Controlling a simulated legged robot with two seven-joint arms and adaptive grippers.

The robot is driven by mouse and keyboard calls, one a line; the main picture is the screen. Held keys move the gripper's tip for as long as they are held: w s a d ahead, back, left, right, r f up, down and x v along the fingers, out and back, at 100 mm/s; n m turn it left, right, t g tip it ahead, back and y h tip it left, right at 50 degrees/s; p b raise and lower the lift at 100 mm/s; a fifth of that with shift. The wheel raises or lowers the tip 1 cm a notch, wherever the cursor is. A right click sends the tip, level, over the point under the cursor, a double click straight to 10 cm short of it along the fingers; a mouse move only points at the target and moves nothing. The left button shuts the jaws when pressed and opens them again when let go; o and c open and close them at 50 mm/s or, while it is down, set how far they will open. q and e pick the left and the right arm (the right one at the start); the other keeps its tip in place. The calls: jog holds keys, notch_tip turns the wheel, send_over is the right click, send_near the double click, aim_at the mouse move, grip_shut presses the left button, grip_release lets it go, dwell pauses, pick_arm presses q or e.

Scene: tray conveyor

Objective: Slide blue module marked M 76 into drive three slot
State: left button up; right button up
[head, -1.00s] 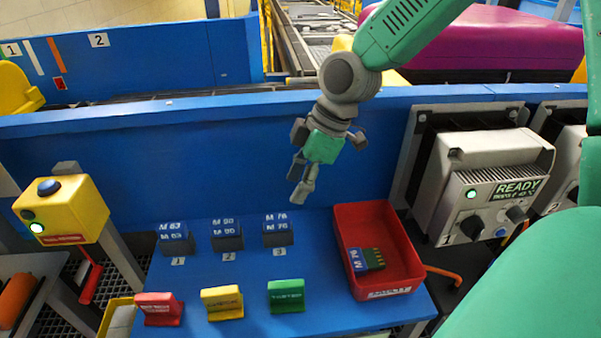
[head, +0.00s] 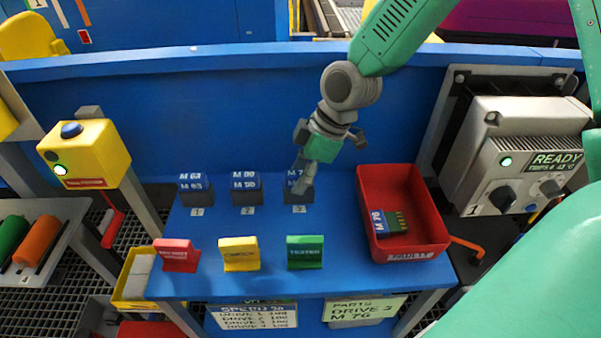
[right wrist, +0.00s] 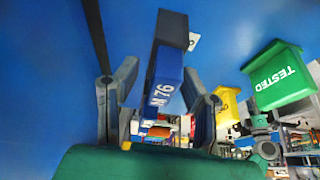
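A blue module marked M 76 (head: 292,174) sits in the grey stand labelled 3 (head: 300,196), partly hidden behind my right gripper. My right gripper (head: 303,178) points down at it. In the right wrist view the module (right wrist: 165,82) stands between the two fingers of my right gripper (right wrist: 160,98), which look open, with narrow gaps beside it. Another blue module marked M 76 (head: 391,223), with gold contacts, lies in the red bin (head: 368,195). The drive three slot is not in view. My left gripper is not in view.
Modules M 63 (head: 196,183) and M 80 (head: 245,182) stand to the left. Red, yellow (head: 239,254) and green TESTED (head: 305,252) holders line the table's front. Drive 1 (head: 525,160) reads READY at right. A blue wall (head: 200,115) rises behind. A sign (head: 362,310) reads PARTS DRIVE 3 M 76.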

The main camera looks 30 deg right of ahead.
aim_at(298, 172)
jog(key=shift+a, duration=0.1)
grip_shut()
jog(key=shift+a, duration=0.15)
jog(key=shift+r, duration=0.15)
jog(key=shift+r+p, duration=0.25)
jog(key=shift+p, duration=0.15)
jog(key=shift+r+p, duration=2.2)
jog(key=shift+p, duration=0.1)
notch_tip(298, 172, up, 4)
jog(key=p, duration=0.4)
jog(key=shift+r, duration=0.1)
